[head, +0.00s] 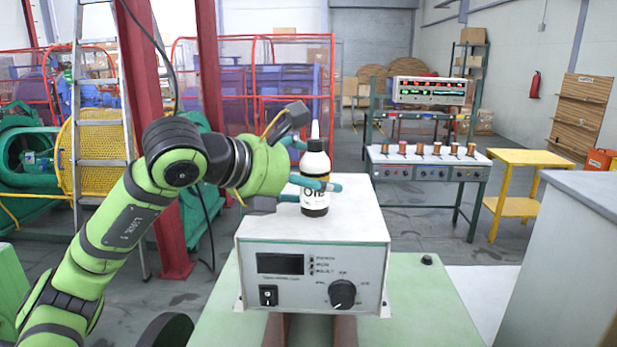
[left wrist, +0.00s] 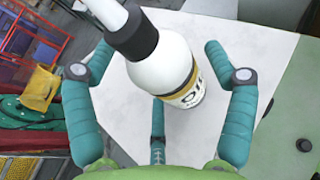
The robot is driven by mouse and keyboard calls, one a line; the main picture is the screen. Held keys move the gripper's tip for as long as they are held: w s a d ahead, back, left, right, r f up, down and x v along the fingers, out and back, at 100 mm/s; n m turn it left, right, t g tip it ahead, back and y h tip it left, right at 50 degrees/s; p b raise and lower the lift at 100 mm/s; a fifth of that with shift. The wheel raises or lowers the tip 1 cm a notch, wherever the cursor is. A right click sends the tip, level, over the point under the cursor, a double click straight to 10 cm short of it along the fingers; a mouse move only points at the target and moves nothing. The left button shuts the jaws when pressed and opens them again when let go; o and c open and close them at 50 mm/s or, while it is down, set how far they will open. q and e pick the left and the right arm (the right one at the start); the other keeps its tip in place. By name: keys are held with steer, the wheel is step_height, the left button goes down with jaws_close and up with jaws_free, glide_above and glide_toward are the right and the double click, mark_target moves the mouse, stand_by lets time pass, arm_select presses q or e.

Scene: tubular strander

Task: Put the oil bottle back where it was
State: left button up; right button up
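The oil bottle (head: 315,165) is white with a dark lower part, a label and a pointed white nozzle. It stands upright on top of the white control box (head: 312,277) in the head view. My left gripper (head: 318,180) reaches in from the left, with its teal fingers around the bottle. In the left wrist view, the bottle (left wrist: 165,65) is between the spread fingers of the left gripper (left wrist: 158,62), with gaps on both sides. Whether the third finger touches it I cannot tell. My right gripper is not in view.
The control box has a display, a switch and a black knob, and sits on a green surface (head: 425,300). A grey cabinet (head: 580,215) stands at right. Farther back are a workbench with several spools (head: 425,160), a yellow side table (head: 520,160) and a ladder (head: 100,150).

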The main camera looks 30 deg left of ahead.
arm_select(q)
steer(key=shift+r, duration=0.3)
steer(key=shift+s+a, duration=0.15)
steer(key=shift+s, duration=0.15)
steer(key=b+v, duration=0.3)
steer(key=v, duration=0.8)
steer(key=shift+s, duration=0.15)
